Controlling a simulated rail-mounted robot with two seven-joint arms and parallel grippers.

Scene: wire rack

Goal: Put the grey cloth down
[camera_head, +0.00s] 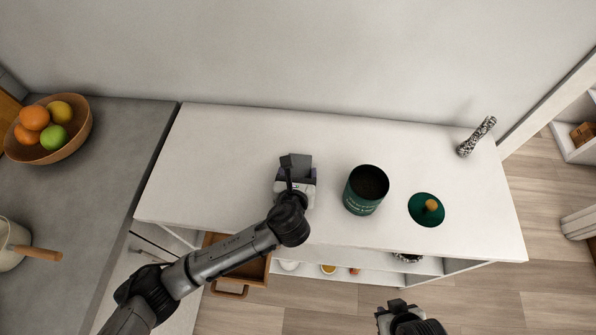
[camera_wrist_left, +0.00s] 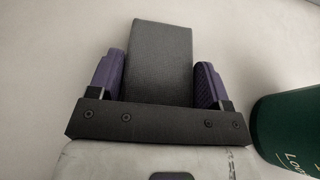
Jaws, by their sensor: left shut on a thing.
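The grey cloth (camera_head: 302,160) looks like a dark folded block at the middle of the white counter top. My left gripper (camera_head: 297,173) is shut on it. In the left wrist view the cloth (camera_wrist_left: 158,62) stands between the two purple finger pads of my left gripper (camera_wrist_left: 157,80) and reaches past their tips. I cannot tell whether the cloth touches the counter. My right gripper (camera_head: 391,312) is at the bottom of the head view, off the counter's front, and its fingers are not clear.
A green canister (camera_head: 361,195) stands open just right of my left gripper; it also shows in the left wrist view (camera_wrist_left: 285,125). Its green lid (camera_head: 420,212) lies further right. A speckled object (camera_head: 475,138) stands at the back right. The counter's left part (camera_head: 215,150) is clear. A wooden drawer (camera_head: 250,272) is open below.

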